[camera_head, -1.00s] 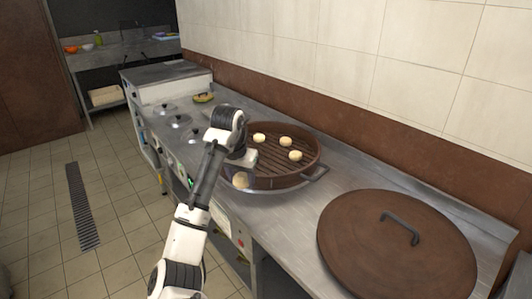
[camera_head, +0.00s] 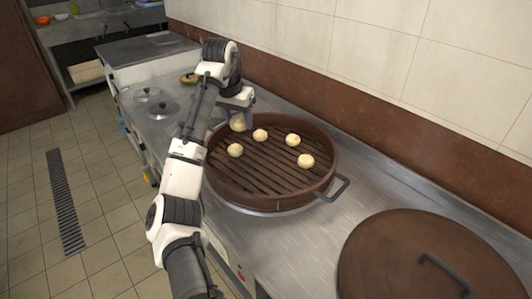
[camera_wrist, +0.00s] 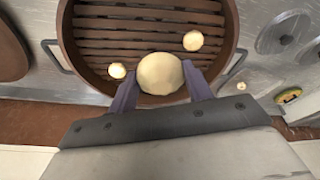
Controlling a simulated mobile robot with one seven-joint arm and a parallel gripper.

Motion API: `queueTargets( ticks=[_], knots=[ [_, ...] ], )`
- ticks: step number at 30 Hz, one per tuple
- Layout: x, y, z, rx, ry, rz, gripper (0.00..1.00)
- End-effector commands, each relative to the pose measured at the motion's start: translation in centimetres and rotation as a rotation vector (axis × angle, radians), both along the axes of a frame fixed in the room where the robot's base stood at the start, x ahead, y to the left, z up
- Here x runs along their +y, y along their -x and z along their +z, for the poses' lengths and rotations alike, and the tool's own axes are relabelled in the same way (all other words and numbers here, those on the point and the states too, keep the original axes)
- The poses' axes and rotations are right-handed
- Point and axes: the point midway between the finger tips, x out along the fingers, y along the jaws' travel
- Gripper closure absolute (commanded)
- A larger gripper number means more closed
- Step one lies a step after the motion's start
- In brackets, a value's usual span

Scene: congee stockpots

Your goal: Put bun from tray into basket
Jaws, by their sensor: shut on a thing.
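My gripper (camera_head: 237,106) is shut on a pale round bun (camera_head: 237,124). In the wrist view this bun (camera_wrist: 160,73) sits between the two purple-grey fingers. The gripper is at the far left part of the round brown basket (camera_head: 333,178), with the bun near its slatted floor; I cannot tell if it touches. Several other buns lie on the slats: one at the left (camera_head: 235,150), one near the middle (camera_head: 260,134), others to the right (camera_head: 306,160). No tray is clearly recognizable.
A large brown lid (camera_head: 420,262) lies on the steel counter at right. The basket's handle (camera_head: 333,188) sticks out toward it. Metal lids (camera_head: 163,106) and a small yellow-green dish (camera_head: 189,78) are farther left. The tiled wall (camera_head: 400,50) bounds the back.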

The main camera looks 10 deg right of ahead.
Motion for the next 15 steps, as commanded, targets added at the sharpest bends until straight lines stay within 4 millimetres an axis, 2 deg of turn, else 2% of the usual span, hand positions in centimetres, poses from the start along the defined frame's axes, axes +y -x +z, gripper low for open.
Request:
queueTargets(
  ticks=[5,15],
  knots=[
    [-0.1,0.1,-2.8,0.005,0.004,-0.001,0.73],
    [0.1,0.1,-11.5,0.005,0.000,0.001,0.73]
  ],
)
